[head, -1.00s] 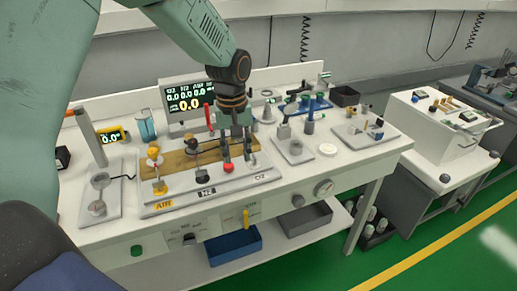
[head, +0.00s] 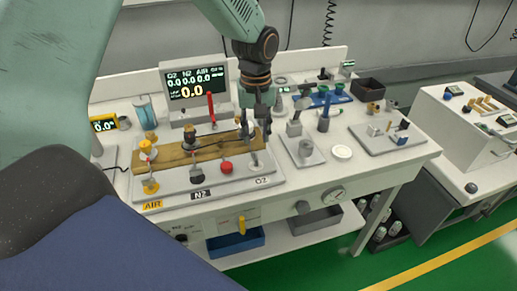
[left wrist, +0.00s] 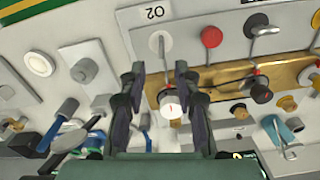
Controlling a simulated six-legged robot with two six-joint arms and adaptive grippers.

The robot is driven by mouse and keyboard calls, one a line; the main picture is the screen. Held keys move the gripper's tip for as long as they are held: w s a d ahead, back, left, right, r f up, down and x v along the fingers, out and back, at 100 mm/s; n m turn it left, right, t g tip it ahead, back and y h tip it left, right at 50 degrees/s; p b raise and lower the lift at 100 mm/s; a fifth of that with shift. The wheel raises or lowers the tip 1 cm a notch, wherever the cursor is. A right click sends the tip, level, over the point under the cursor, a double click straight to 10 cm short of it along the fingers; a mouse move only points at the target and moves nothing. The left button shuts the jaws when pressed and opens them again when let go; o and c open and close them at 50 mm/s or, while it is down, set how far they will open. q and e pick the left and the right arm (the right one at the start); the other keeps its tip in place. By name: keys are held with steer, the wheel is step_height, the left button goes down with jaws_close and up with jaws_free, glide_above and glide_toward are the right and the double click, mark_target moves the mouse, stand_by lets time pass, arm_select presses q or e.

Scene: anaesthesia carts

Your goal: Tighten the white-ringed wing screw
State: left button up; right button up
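My left gripper (head: 255,128) is over the right, O2 end of the brass strip (head: 175,156) on the white test board (head: 225,184). In the left wrist view its fingers (left wrist: 159,68) are apart, with nothing clearly held. A round white piece with a small red mark (left wrist: 172,105) shows between the fingers, close to the right one; I cannot tell whether they touch it. It may be the white-ringed wing screw, but no wings are clear. My right gripper is not in view.
A red knob (head: 227,168) and a black knob (head: 197,178) stand along the board's front. A grey plate with a post (head: 305,150) and a white disc (head: 342,152) lie to the right. The display (head: 193,85) stands behind.

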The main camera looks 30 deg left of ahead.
mark_target(256, 157)
arm_select(q)
step_height(256, 157, down, 7)
steer(key=shift+s+a+r, duration=0.1)
steer(key=shift+s+a, duration=0.05)
steer(key=shift+d+r, duration=0.1)
steer(key=shift+d, duration=0.25)
steer(key=shift+a+f, duration=0.2)
steer(key=shift+a, duration=0.1)
steer(key=c, duration=0.4)
steer(key=shift+d+r, duration=0.1)
steer(key=shift+d, duration=0.05)
jaws_close()
